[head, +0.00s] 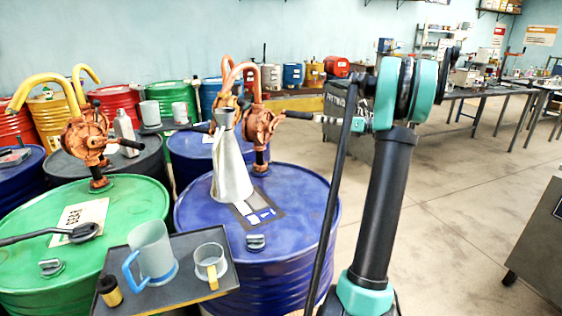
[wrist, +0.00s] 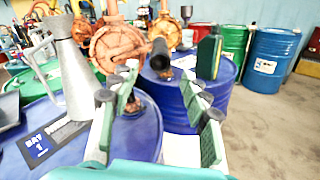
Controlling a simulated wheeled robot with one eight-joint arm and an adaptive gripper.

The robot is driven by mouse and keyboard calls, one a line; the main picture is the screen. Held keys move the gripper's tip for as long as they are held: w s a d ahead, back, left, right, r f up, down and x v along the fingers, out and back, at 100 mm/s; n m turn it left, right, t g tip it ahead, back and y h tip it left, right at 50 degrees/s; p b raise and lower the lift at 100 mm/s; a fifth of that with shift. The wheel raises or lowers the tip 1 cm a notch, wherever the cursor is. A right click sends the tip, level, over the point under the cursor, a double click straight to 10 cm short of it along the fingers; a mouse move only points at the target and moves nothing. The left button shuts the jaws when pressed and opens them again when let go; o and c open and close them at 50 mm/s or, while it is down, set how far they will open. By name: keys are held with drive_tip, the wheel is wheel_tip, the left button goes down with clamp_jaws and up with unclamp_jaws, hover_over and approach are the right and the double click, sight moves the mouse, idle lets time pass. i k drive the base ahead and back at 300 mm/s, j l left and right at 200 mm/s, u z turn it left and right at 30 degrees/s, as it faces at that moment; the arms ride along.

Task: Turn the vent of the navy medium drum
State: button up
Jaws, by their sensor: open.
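A navy blue drum (head: 300,205) stands in the middle of the head view; its top also shows in the wrist view (wrist: 145,125). Several drums are blue, and I cannot tell which is the medium one. A small grey fitting (head: 256,242), perhaps a vent, sits near its front rim. A rust-orange hand pump (head: 261,125) stands on it, its black-ended handle (head: 298,114) pointing right. In the wrist view this handle end (wrist: 159,55) shows between the fingertips, with no clear grip. My gripper (head: 328,120) is open beside the handle, fingers spread in the wrist view (wrist: 160,80).
A dark tray (head: 195,296) with a jug (head: 152,250) and a mug (head: 210,262) is in front. A green drum (head: 130,200) stands left.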

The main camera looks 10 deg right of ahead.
sight(258, 241)
drive_tip(key=k+l, duration=0.15)
drive_tip(key=l, duration=0.15)
drive_tip(key=k+l, duration=0.15)
drive_tip(key=l, duration=0.15)
drive_tip(key=k+l, duration=0.1)
drive_tip(key=l, duration=0.25)
drive_tip(key=k+l, duration=0.15)
drive_tip(key=l, duration=0.15)
